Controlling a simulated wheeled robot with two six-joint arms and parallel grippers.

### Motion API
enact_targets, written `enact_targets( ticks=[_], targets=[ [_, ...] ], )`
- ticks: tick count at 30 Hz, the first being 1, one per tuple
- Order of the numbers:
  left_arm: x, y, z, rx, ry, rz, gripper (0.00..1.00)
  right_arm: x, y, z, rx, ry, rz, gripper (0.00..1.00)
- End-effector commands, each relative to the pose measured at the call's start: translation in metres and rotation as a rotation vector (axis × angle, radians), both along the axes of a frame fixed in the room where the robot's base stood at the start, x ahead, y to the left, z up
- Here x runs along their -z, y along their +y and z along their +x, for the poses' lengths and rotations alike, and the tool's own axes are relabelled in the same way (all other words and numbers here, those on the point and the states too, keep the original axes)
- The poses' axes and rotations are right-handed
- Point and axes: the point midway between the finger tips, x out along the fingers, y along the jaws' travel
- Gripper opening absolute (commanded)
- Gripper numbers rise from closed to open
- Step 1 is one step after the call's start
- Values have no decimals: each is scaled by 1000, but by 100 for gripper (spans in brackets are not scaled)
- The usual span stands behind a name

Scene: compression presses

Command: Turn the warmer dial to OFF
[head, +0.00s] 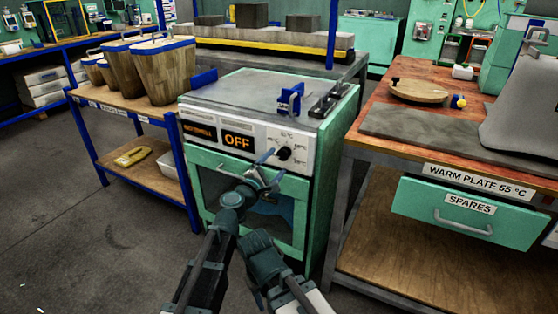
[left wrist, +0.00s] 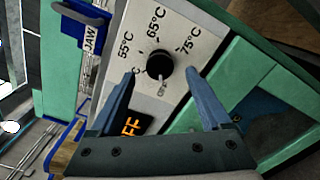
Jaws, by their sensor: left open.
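The warmer (head: 308,190) is a mint-green cabinet with a pale front panel. Its amber display (head: 237,141) reads OFF. The round black dial (head: 284,153) sits on the panel right of the display. In the left wrist view the dial (left wrist: 159,66) has its white pointer mark turned to the OFF label, with 55, 65 and 75 °C marks around the other side. My left gripper (head: 270,168) is open in front of the panel. In the left wrist view its blue fingers (left wrist: 160,76) frame the dial with gaps at both sides.
A blue bracket (head: 290,100) and a dark handle (head: 329,99) sit on the warmer's top. A blue-framed cart (head: 128,110) with wooden buckets stands left. A bench (head: 385,144) with a green SPARES drawer (head: 465,214) stands close on the right.

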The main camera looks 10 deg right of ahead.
Motion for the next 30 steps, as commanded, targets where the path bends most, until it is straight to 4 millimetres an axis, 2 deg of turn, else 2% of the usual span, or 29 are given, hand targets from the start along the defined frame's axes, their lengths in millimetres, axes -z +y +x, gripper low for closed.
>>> enact_targets(
  ticks=[1,3,12,18,30],
  targets=[
    [0,11,-15,-3,1,0,81,0,0,0,0,0,0,50],
    [0,20,-28,-3,1,0,81,0,0,0,0,0,0,50],
    [0,54,-70,-2,0,0,81,0,0,0,0,0,0,50],
    [0,64,-82,-2,0,0,81,0,0,0,0,0,0,50],
    [0,66,-83,0,0,2,81,0,0,0,0,0,1,50]
  ],
)
